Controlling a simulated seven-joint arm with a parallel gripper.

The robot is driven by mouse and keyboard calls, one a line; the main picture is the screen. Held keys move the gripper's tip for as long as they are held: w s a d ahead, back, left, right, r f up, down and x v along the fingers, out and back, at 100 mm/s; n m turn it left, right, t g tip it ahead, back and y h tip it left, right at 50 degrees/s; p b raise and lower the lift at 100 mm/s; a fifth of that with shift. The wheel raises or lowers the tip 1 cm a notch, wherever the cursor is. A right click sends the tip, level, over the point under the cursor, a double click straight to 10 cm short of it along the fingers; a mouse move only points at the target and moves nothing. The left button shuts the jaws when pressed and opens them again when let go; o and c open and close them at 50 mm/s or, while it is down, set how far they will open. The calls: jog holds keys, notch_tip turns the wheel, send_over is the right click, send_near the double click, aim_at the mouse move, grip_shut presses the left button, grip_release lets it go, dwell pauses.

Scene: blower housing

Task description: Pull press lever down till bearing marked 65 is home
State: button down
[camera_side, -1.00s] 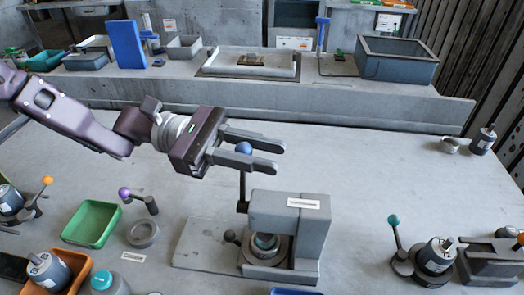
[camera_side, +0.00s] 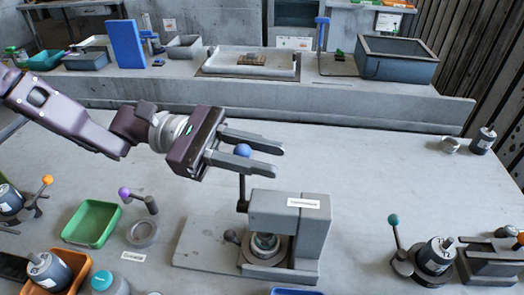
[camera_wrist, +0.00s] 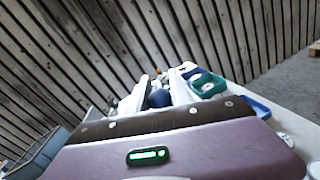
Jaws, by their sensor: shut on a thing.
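The press (camera_side: 312,238) is a grey block-shaped frame on a flat plate. Its lever (camera_side: 242,190) stands upright at the left side and ends in a blue ball knob (camera_side: 242,151). My gripper (camera_side: 262,160) is around the knob, with one finger on each side, and is shut on it. The knob also shows between the fingers in the wrist view (camera_wrist: 159,98). A round part with a teal and dark top (camera_side: 264,242) sits in a ring under the press head. I cannot read the number 65 on any part.
A green tray (camera_side: 92,222), a lever with a purple knob (camera_side: 140,198) and a grey ring (camera_side: 142,233) lie left of the press. A fixture with a teal-knobbed lever (camera_side: 394,220) stands at the right.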

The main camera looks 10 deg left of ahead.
jog(key=s+m, duration=0.3)
jog(key=shift+s+m+y, duration=0.3)
jog(key=shift+m, duration=0.1)
jog(key=s+f+m+t, duration=0.1)
jog(key=s+f+m, duration=0.3)
jog(key=s, duration=0.3)
jog(key=shift+f+m+y, duration=0.4)
jog(key=shift+a+f, duration=0.1)
jog(key=c, duration=1.2)
grip_release()
